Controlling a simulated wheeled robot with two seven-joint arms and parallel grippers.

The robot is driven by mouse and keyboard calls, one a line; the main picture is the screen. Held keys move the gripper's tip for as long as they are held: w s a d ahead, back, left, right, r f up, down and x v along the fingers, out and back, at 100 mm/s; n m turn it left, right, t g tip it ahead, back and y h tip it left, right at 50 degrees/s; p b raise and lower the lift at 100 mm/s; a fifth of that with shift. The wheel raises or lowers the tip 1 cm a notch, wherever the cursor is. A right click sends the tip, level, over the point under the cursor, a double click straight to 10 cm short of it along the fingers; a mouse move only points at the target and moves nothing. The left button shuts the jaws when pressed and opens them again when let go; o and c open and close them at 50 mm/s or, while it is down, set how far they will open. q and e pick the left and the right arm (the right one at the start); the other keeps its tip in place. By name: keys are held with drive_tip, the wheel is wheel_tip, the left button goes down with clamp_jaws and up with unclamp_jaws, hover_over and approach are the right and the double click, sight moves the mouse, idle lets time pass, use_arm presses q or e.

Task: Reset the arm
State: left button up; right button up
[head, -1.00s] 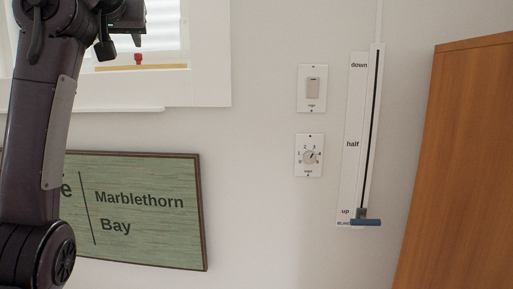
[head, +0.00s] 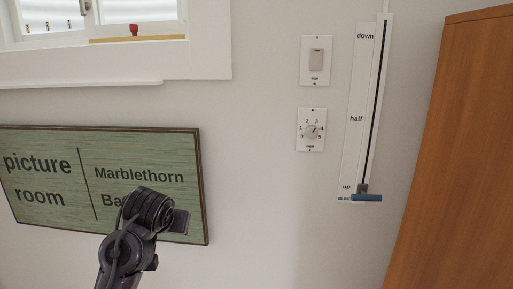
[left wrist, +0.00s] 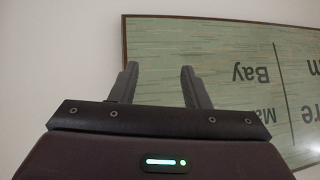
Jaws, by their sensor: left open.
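My left arm (head: 135,235) comes up from the bottom of the head view, in front of the lower middle of a green sign; I cannot make out its fingertips there. In the left wrist view my left gripper (left wrist: 159,82) has its two fingers apart, with nothing between them. The green sign (left wrist: 220,50) is behind the fingers and appears upside down; I cannot tell the gap between them. My right gripper is in neither view.
The green "picture room / Marblethorn Bay" sign (head: 50,180) hangs on the wall below a window (head: 110,30). To the right are a switch (head: 316,60), a dial (head: 311,130) and a blind slider whose blue handle (head: 366,198) is at "up". A wooden cabinet (head: 460,150) stands far right.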

use_arm(q)
drive_tip(key=s+d+f+m+g+h, duration=0.1)
drive_tip(key=s+f+g, duration=0.2)
drive_tip(key=s+f, duration=1.25)
drive_tip(key=s+f+g, duration=0.1)
drive_tip(key=s+f, duration=0.2)
drive_tip(key=s, duration=0.5)
drive_tip(key=s+f+g, duration=0.1)
drive_tip(key=s+f, duration=0.2)
drive_tip(key=s, duration=0.5)
wheel_tip(320, 180, down, 37)
drive_tip(key=s+g+b, duration=0.1)
drive_tip(key=g+b, duration=0.1)
drive_tip(key=b, duration=0.6)
drive_tip(key=s+a+f+b, duration=0.1)
drive_tip(key=s+f+b, duration=0.2)
drive_tip(key=s+f, duration=0.7)
drive_tip(key=s+a+f+b, duration=0.2)
drive_tip(key=s+f, duration=0.8)
drive_tip(key=f, duration=0.5)
drive_tip(key=shift+f+m+g+b, duration=0.35)
drive_tip(key=shift+m+g+b, duration=0.05)
drive_tip(key=shift+b, duration=0.35)
drive_tip(key=shift+s, duration=0.1)
